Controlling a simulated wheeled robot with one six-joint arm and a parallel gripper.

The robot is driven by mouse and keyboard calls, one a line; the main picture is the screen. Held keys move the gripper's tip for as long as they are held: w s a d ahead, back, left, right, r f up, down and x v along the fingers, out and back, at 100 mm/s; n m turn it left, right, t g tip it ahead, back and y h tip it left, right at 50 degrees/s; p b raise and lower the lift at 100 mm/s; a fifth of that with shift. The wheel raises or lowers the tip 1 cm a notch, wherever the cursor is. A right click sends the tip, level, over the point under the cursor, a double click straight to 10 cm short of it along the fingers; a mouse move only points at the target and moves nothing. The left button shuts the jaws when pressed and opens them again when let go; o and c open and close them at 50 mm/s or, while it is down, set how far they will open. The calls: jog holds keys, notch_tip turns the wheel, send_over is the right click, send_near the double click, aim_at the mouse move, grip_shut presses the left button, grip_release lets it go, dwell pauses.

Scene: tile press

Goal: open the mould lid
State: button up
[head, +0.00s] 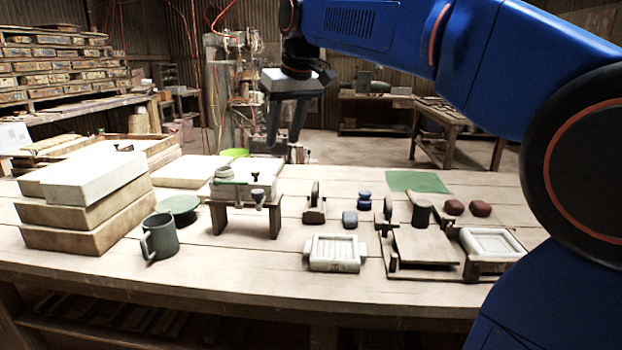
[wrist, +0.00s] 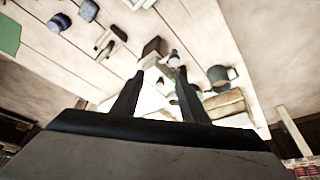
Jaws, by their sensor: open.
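A pale rectangular mould (head: 335,253) with a ridged inside and side lugs lies at the front middle of the bench. A second pale framed mould (head: 490,243) sits at the right, its recess facing up. A flat brown board (head: 426,246) lies beside it on a low wooden frame. I cannot tell for sure which part is the mould lid; the board may be it. My gripper (head: 285,138) is open and empty, raised above the back of the bench, well left of the moulds and apart from everything. Its fingers (wrist: 159,78) also show in the wrist view.
A dark cylinder (head: 422,213), red lumps (head: 480,209) and blue pieces (head: 350,218) stand near the board. The front bench strip is clear.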

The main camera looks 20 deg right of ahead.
jog(key=s+d+f+m, duration=0.1)
jog(key=s+d+f, duration=0.1)
jog(key=s+f, duration=0.6)
jog(key=shift+s+d, duration=0.3)
jog(key=shift+s, duration=0.6)
jog(key=shift+f, duration=0.1)
